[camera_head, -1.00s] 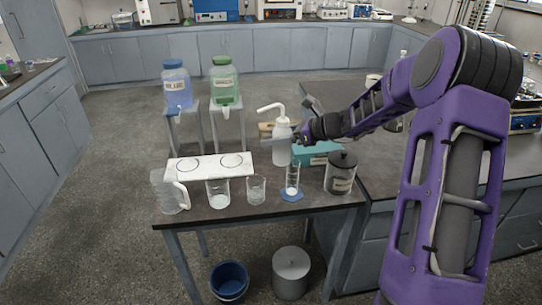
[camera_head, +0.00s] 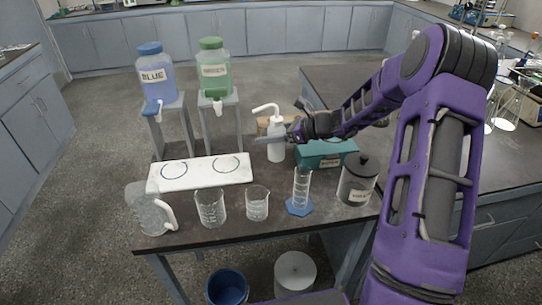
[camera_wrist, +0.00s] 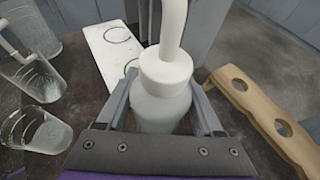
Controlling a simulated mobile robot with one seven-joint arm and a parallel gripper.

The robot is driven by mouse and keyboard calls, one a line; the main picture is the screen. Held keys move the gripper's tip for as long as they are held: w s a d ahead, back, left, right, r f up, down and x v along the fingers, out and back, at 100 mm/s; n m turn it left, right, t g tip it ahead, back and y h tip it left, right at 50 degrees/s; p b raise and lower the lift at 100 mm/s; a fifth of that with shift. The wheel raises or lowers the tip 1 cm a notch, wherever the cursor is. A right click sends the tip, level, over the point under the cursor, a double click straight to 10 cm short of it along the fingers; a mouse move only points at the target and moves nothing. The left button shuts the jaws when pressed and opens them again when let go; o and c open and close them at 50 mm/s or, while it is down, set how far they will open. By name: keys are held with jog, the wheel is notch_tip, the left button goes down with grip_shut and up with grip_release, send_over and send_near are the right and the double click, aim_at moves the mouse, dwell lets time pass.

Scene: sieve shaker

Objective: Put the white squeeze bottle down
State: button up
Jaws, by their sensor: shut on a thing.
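The white squeeze bottle (camera_head: 276,146) has a translucent body, a white cap and a bent spout pointing left in the head view. My gripper (camera_head: 284,137) is shut on it from the right, and the bottle is upright. In the wrist view the squeeze bottle (camera_wrist: 163,88) stands between the two fingers of my gripper (camera_wrist: 163,108). Its base is hidden in the wrist view. In the head view it is over the back part of the dark table (camera_head: 240,233), and I cannot tell whether its base touches the table.
A white board (camera_head: 200,174) with two circles lies left of the bottle. A glass pitcher (camera_head: 148,210), beakers (camera_head: 210,208), a graduated cylinder (camera_head: 301,190) and a dark jar (camera_head: 357,180) stand in front. A teal box (camera_head: 327,155) and a wooden holed rack (camera_wrist: 262,112) are close on the right.

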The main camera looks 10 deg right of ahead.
aim_at(269, 149)
jog(key=shift+f+b, duration=0.3)
jog(key=shift+f, duration=2.55)
jog(key=o, duration=0.7)
jog(key=shift+f, duration=0.1)
jog(key=p+v, duration=0.1)
jog(key=v, duration=1.1)
